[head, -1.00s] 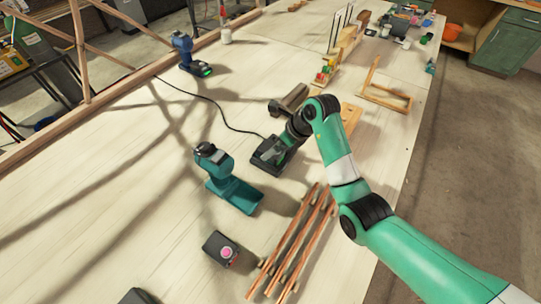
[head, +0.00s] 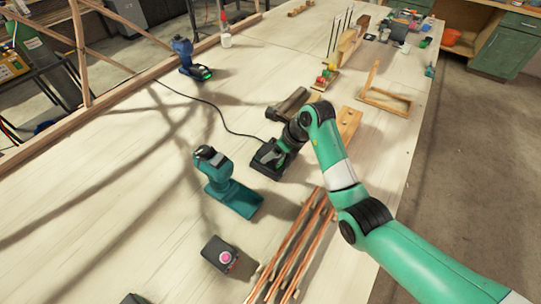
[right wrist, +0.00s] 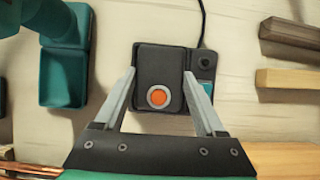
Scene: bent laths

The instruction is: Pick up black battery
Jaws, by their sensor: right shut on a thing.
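The black battery (right wrist: 160,70) with an orange round button shows in the right wrist view, between the two fingers of my right gripper (right wrist: 160,82). The fingers press on its left and right sides, so the gripper is shut on it. The battery is over a dark charger (right wrist: 205,66) with a small teal panel and a cable; I cannot tell whether the two still touch. In the head view my right gripper (head: 278,154) is low at the charger (head: 266,160), and the arm hides much of the battery. My left gripper is not in view.
A teal drill (head: 228,188) stands left of the charger. A dark block with a pink button (head: 219,255) lies nearer, beside copper-coloured laths (head: 290,250). A blue drill (head: 190,62) stands farther back, and a wooden block (head: 348,122) lies right. The table's left side is mostly clear.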

